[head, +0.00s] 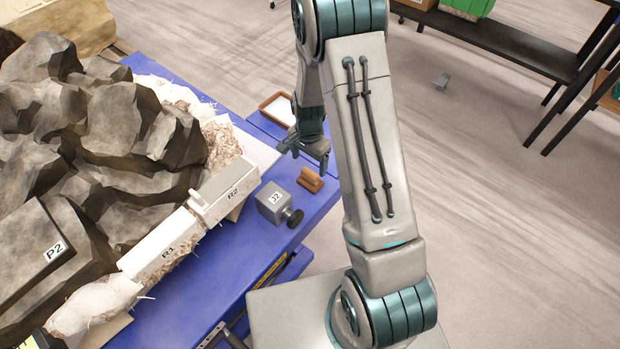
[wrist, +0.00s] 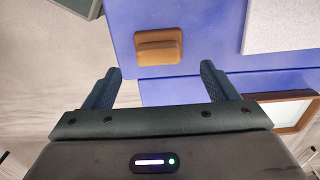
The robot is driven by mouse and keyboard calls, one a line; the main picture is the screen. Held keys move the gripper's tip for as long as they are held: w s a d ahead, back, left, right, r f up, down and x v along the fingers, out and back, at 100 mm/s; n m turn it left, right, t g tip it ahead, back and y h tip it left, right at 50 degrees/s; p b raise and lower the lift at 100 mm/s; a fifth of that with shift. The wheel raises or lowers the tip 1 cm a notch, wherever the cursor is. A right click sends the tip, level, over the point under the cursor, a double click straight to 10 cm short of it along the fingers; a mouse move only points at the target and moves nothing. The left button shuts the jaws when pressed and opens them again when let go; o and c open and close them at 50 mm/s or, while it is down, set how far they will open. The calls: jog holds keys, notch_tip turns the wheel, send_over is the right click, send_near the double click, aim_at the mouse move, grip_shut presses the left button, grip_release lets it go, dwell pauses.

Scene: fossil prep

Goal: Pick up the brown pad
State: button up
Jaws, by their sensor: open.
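The brown pad (head: 310,179) lies on the blue table near its right edge in the head view. It is a small block with a raised ridge along it. In the wrist view the brown pad (wrist: 158,47) lies on the blue surface, beyond the fingertips and between their lines, a little left of centre. My gripper (head: 307,150) is above the table, just behind the pad in the head view. In the wrist view my gripper (wrist: 160,76) is open and empty, with its two fingers wide apart. The pad appears apart from both fingers.
A grey block marked J2 (head: 274,202) with a dark knob stands close to the pad. A wood-framed white tray (head: 279,107) is behind my gripper. The blue table (head: 215,262) is bare toward the front.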

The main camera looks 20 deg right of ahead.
aim_at(310, 173)
jog(key=shift+d+f+p, duration=0.1)
jog(key=shift+f+p, duration=0.8)
jog(key=shift+f, duration=2.6)
jog(key=c, duration=1.4)
